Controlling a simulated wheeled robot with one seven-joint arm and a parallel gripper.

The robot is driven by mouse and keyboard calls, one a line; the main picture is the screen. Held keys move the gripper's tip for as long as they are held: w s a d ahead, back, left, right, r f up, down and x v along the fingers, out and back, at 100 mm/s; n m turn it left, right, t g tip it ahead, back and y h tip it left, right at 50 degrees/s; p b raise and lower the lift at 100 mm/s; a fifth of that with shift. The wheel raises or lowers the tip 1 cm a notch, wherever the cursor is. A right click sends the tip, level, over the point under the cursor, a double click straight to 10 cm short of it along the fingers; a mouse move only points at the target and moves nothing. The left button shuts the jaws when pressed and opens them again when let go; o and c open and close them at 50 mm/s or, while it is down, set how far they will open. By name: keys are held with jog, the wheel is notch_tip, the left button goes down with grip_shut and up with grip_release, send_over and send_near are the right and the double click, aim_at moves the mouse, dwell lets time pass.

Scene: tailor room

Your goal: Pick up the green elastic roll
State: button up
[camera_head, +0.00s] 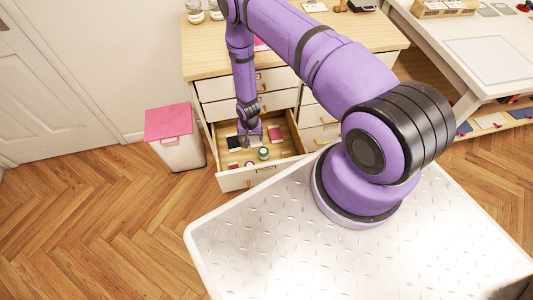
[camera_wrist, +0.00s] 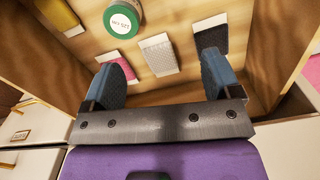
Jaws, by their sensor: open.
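The green elastic roll (camera_head: 263,153) lies in the open drawer (camera_head: 231,182), near its front. In the wrist view the green roll (camera_wrist: 122,18) is at the top edge, partly cut off, with a white label on its top face. My gripper (camera_head: 251,143) is above the drawer, behind the roll. In the wrist view my gripper (camera_wrist: 162,75) is open with its two blue-grey fingers spread and nothing held. The roll is beyond the fingertips, toward the left finger's side, and apart from them.
Flat cards with a white-grey piece (camera_wrist: 158,55), a dark piece (camera_wrist: 211,38) and a yellow piece (camera_wrist: 60,15) lie in the drawer. Wooden drawer walls enclose the gripper. A white bin with a pink lid (camera_head: 168,121) stands left of the dresser.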

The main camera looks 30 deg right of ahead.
aim_at(263, 151)
jog(key=shift+m, duration=0.4)
jog(key=s+d+f, duration=0.1)
jog(key=f, duration=0.1)
jog(key=s+d+f, duration=0.1)
jog(key=f, duration=0.1)
jog(key=s+d+f, duration=0.2)
jog(key=shift+f, duration=3.7)
jog(key=shift+c, duration=0.4)
jog(key=c, duration=0.9)
